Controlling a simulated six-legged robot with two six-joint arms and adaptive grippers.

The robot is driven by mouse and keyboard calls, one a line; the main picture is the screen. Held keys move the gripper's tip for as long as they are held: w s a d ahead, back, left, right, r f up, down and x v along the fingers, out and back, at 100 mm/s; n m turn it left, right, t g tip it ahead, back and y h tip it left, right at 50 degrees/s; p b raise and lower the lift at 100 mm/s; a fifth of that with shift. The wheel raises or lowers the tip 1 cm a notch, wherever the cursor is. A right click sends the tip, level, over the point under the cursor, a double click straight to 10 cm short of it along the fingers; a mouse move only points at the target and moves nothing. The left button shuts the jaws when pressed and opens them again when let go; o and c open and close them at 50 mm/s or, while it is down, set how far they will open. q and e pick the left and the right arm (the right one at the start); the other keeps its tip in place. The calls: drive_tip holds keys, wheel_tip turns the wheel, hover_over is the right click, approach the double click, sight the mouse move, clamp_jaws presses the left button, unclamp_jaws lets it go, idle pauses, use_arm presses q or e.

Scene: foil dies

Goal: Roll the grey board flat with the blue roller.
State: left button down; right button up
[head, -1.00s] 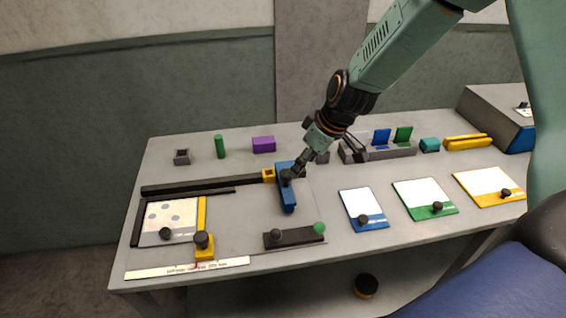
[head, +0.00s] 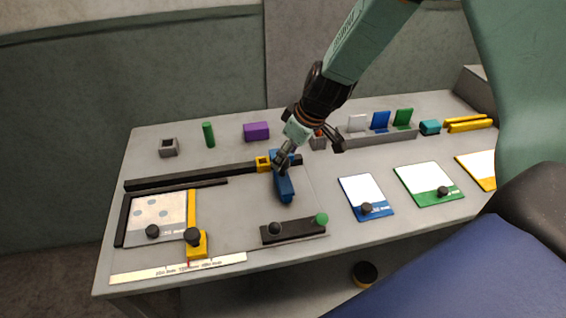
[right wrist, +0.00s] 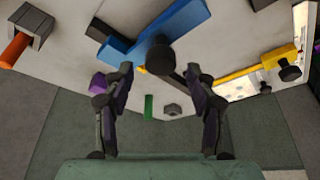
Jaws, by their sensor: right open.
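A long blue piece (head: 285,187) with a dark knob lies across the middle of the table. Its far end is by a dark rail and a yellow block. It is the only blue piece of roller-like shape, but a roller cannot be made out for sure. My right gripper (head: 298,158) is just above its far end. In the right wrist view the blue piece (right wrist: 172,32) and its knob lie beyond my open fingertips (right wrist: 158,72), with nothing held. A plain grey surface (head: 235,210) lies left of it; I cannot tell whether this is the grey board. My left gripper is out of view.
A yellow-edged frame with a spotted sheet (head: 155,212) is at the left. A dark bar with a green ball (head: 293,230) lies in front. Blue-edged (head: 361,188) and green-edged (head: 425,175) cards lie right. A purple block (head: 256,131) and green cylinder (head: 208,135) stand behind.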

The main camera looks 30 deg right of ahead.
drive_tip(key=shift+b+x, duration=0.3)
drive_tip(key=shift+x, duration=0.6)
drive_tip(key=shift+s+d+r, duration=0.1)
drive_tip(key=shift+s+d, duration=0.05)
drive_tip(key=shift+s, duration=0.1)
drive_tip(key=shift+w+a, duration=0.25)
drive_tip(key=shift+w, duration=0.1)
drive_tip(key=shift+c, duration=1)
drive_tip(key=shift+s+d, duration=0.15)
drive_tip(key=shift+s, duration=0.1)
drive_tip(key=c, duration=0.6)
clamp_jaws()
